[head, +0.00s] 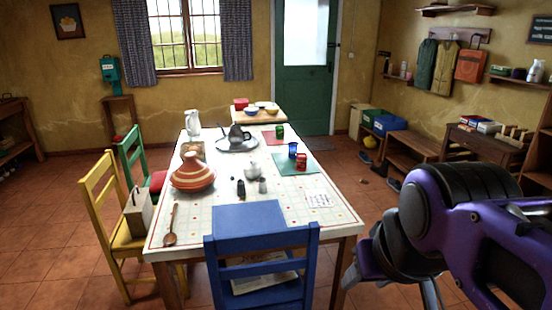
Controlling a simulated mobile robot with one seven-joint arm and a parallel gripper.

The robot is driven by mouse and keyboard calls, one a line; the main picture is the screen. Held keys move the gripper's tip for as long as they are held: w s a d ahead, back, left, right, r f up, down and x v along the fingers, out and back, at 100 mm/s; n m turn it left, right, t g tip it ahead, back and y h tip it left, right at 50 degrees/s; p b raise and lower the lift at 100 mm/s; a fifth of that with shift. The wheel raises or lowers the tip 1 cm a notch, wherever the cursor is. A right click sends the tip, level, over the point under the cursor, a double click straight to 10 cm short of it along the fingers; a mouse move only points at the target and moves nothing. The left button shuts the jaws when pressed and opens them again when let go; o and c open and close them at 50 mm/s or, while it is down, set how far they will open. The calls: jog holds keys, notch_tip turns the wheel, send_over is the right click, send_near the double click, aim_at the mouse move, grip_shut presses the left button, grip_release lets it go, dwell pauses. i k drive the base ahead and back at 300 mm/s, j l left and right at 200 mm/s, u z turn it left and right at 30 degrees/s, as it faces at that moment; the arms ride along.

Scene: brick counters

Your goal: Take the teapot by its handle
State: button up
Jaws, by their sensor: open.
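A dark grey rounded pot (238,133), which looks like the teapot, stands on a silver tray (222,147) toward the far half of the table. Its handle is too small to make out clearly. A smaller pale grey pot-like vessel (252,168) stands nearer, at mid-table. My gripper (393,289) is at the lower right, open, with nothing seen between its fingers. It is on the near right side of the table, well apart from both vessels.
The long table (157,239) holds a striped tagine (193,178), a white jug (192,122), a wooden spoon (171,226), a blue cup (292,150) and a red tin (301,162). A blue chair (262,240) blocks the near end.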

aim_at(236, 136)
jog(key=i+l+z, duration=0.5)
jog(key=l+z, duration=0.25)
jog(key=i+l+z, duration=0.25)
jog(key=z, duration=0.25)
jog(key=i+l+z, duration=0.1)
jog(key=i+z, duration=0.35)
jog(key=i+l+z, duration=0.15)
jog(key=i, duration=0.3)
jog(key=i+l+z, duration=0.15)
jog(key=i, duration=0.3)
jog(key=i+j+u, duration=0.1)
jog(key=i+u, duration=0.25)
jog(key=u, duration=0.15)
jog(key=i+u, duration=0.5)
jog(key=i+j+u, duration=0.1)
jog(key=i+u, duration=0.2)
jog(key=u, duration=0.2)
jog(key=i+u, duration=0.85)
jog(key=i, duration=0.55)
